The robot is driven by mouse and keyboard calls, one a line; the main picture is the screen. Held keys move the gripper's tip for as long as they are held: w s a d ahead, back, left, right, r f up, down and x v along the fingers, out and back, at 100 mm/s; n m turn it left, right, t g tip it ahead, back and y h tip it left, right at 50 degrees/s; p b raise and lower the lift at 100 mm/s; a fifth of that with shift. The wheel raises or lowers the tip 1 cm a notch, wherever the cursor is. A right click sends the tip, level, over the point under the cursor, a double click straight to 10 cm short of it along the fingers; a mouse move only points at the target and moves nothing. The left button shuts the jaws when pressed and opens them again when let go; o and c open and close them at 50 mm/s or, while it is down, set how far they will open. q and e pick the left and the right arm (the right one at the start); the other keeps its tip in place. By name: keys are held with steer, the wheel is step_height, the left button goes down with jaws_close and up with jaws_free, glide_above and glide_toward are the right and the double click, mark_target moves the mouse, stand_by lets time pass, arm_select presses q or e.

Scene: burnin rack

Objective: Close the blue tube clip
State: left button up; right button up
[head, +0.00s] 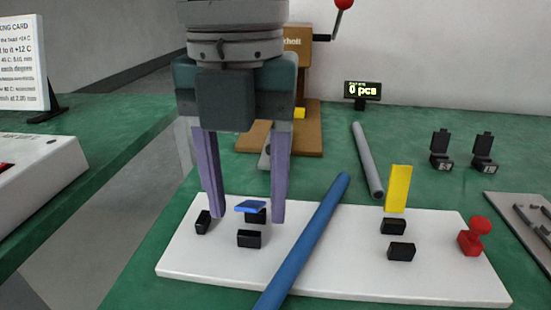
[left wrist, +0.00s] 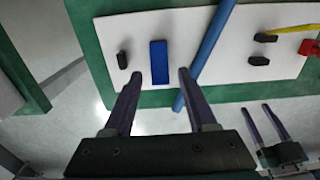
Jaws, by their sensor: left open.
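The blue tube clip has a blue flap (head: 250,207), tilted, above small black blocks (head: 248,239) on a white board. In the left wrist view the blue flap (left wrist: 159,62) is a long rectangle seen from above. My left gripper (head: 246,220) is open and points down, one finger on each side of the flap; no firm contact shows. Its fingers (left wrist: 160,73) are also apart in the left wrist view. The blue tube (head: 312,235) lies slanted across the board, right of the clip. My right gripper (left wrist: 256,105) shows open and empty in the left wrist view.
A yellow flap (head: 398,188) stands upright by black blocks (head: 401,251) on the white board (head: 345,285). A grey tube (head: 367,160) lies behind. Two black clips (head: 441,150) stand at the right.

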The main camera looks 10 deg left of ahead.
arm_select(q)
steer(key=shift+f, duration=0.1)
jaws_close()
stand_by(0.4)
